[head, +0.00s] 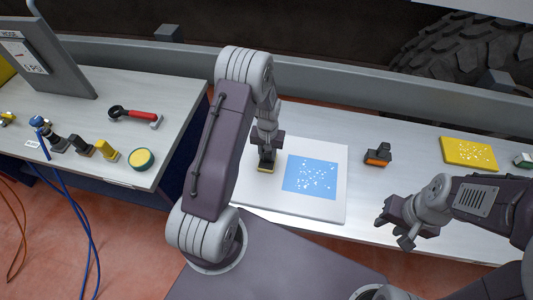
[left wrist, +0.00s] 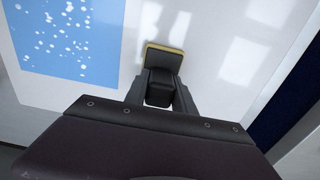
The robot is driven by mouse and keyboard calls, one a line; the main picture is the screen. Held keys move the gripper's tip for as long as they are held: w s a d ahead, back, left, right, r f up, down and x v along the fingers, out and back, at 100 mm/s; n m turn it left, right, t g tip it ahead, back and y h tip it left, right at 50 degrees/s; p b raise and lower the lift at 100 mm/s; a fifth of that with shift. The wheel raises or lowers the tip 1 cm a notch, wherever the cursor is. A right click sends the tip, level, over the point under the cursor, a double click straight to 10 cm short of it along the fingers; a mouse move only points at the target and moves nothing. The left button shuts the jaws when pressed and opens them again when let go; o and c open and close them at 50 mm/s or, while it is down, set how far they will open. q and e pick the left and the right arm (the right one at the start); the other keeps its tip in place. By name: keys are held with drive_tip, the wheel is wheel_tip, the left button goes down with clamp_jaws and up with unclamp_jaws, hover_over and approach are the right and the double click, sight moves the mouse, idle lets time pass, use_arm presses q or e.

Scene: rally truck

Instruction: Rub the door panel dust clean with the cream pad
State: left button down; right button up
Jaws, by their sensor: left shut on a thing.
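A white door panel (head: 330,212) lies flat on the bench. A blue patch (head: 297,187) on it is covered with white dust specks; the patch also shows in the left wrist view (left wrist: 68,35). My left gripper (head: 266,153) is shut on the dark handle of a pad with a cream-yellow base (head: 265,169). The pad (left wrist: 165,49) is over the white area beside the blue patch, on its left in the head view. I cannot tell whether it touches the panel. My right gripper (head: 391,226) is open and empty near the bench's front edge.
A dark block with an orange base (head: 377,156) stands right of the panel. A yellow board with white specks (head: 468,152) lies farther right. The left table (head: 115,80) holds a red-handled tool (head: 135,115), a round tin (head: 141,159) and several small items.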

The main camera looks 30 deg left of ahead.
use_arm(q)
drive_tip(key=r+p, duration=0.3)
drive_tip(key=r, duration=0.2)
drive_tip(key=shift+a+r, duration=0.15)
drive_tip(key=shift+a, duration=0.05)
drive_tip(key=shift+d+r+p, duration=0.2)
drive_tip(key=shift+r+p, duration=0.9)
drive_tip(key=shift+p, duration=0.05)
drive_tip(key=shift+r, duration=0.3)
drive_tip(key=shift+a+r, duration=0.1)
